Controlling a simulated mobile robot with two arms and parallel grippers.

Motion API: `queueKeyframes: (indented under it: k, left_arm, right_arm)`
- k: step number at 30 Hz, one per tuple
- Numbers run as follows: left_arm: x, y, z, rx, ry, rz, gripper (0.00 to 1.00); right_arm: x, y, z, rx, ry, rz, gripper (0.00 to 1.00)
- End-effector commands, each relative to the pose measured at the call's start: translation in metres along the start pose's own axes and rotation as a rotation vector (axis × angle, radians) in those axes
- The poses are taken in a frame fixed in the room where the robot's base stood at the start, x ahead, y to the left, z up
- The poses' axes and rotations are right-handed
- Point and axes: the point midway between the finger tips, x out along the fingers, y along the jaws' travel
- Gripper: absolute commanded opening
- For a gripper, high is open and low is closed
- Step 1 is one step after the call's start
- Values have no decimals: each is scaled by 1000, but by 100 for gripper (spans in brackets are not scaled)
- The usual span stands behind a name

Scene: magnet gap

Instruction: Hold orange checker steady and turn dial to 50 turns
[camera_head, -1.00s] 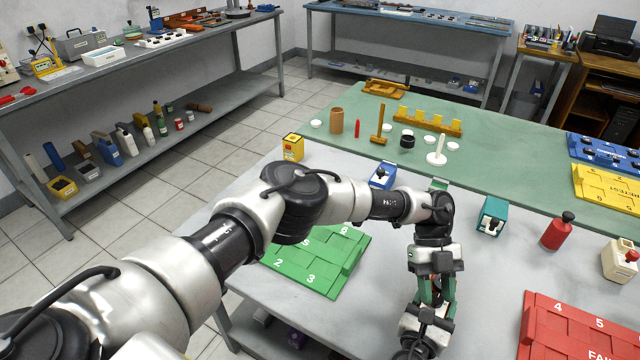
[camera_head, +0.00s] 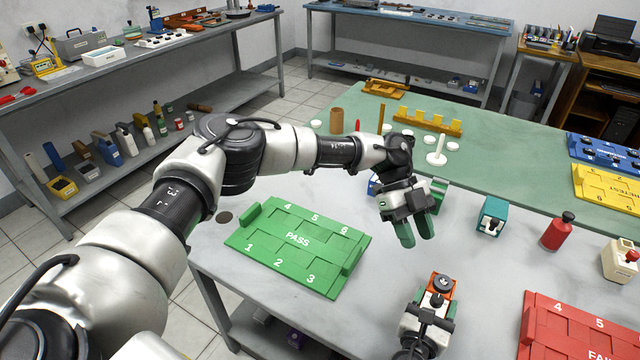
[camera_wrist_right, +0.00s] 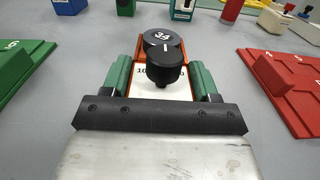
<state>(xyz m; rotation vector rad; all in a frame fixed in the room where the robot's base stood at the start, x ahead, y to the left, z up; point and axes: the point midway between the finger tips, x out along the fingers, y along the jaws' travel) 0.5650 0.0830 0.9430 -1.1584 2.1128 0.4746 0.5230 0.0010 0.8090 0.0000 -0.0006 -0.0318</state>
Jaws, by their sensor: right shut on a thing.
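The orange checker (camera_head: 432,292) stands on the grey front part of the table, with a black knob on top. In the right wrist view, the orange checker (camera_wrist_right: 134,72) has a white face, the black knob (camera_wrist_right: 165,68) and a dark dial disc (camera_wrist_right: 164,43) with a white number in the thirties, its second digit unclear. My right gripper (camera_wrist_right: 163,84) is shut on the checker, one green finger on each side. My left gripper (camera_head: 415,238) is up and behind the checker, clear of the knob, its green fingers apart and empty.
The green PASS tray (camera_head: 300,240) lies left of the checker and the red FAIL tray (camera_head: 570,330) lies right. A teal box (camera_head: 492,215), a red bottle (camera_head: 557,231) and a cream box (camera_head: 618,258) stand behind right. A white peg stand (camera_head: 437,155) is farther back.

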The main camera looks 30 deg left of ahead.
Motion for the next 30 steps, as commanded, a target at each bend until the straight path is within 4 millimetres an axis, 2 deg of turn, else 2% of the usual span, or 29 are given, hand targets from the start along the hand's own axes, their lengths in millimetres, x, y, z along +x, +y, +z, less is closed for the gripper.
queueKeyframes:
  k: [1, 3, 14, 30]
  left_arm:
    - [-4, 1, 12, -9, 14, -47, 38]
    - [-12, 0, 24, -10, 30, -111, 38]
    - [-52, 5, 84, -31, 46, -397, 38]
    - [-112, 35, 168, -86, -44, -737, 38]
  right_arm:
    - [0, -1, -2, -2, 3, -2, 31]
    - [0, -1, -2, -2, 3, -2, 31]
    - [0, 0, -2, -2, 3, 0, 31]
    - [-1, 0, -2, -1, 3, 1, 31]
